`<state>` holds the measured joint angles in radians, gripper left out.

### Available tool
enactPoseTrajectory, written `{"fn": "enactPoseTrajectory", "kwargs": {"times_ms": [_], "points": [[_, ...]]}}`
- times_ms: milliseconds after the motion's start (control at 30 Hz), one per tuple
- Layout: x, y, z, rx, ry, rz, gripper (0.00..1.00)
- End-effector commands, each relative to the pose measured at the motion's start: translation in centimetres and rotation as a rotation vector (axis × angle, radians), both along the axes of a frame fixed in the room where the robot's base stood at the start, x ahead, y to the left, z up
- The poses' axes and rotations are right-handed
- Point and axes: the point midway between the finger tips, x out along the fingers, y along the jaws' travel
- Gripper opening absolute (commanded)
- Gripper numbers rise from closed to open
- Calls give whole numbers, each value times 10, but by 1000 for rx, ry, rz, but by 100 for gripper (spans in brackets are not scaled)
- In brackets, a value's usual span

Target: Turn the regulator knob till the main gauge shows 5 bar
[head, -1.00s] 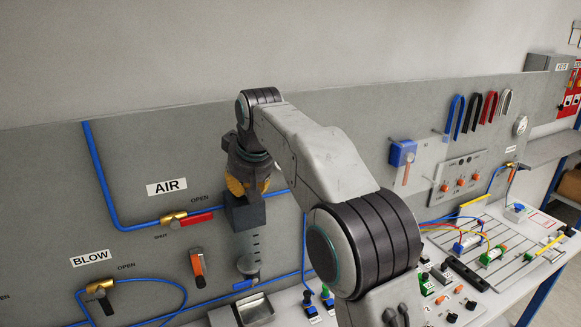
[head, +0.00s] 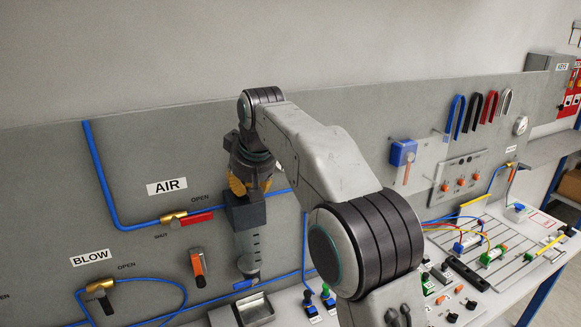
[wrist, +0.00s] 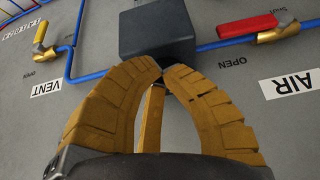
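The regulator is a dark block (head: 245,212) with a grey bowl below it, fixed to the grey panel. My gripper (head: 248,192) points down with its yellow fingers directly above the block. In the wrist view the fingers of my gripper (wrist: 164,72) curve inward and their tips come close together at the edge of the dark block (wrist: 158,32). No main gauge face can be read in either view.
A red-handled AIR valve (head: 190,219) sits left of the regulator, with a blue pipe. An orange-handled lever (head: 197,265) and the BLOW valve (head: 98,288) are lower left. The wrist view shows a yellow VENT valve (wrist: 42,42). A metal tray (head: 255,308) lies below.

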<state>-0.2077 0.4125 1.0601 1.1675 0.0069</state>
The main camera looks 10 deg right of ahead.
Motion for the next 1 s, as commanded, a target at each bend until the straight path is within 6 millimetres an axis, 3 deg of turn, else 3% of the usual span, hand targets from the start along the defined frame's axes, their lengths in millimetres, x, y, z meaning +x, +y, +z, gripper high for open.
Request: {"fn": "enactPoseTrajectory", "kwargs": {"times_ms": [233, 700, 1000], "points": [[-6, -2, 0, -1, 4, -1, 0], [-5, -1, 45, 0, 0, 0, 0], [-6, -1, 59, 0, 1, 0, 0]]}}
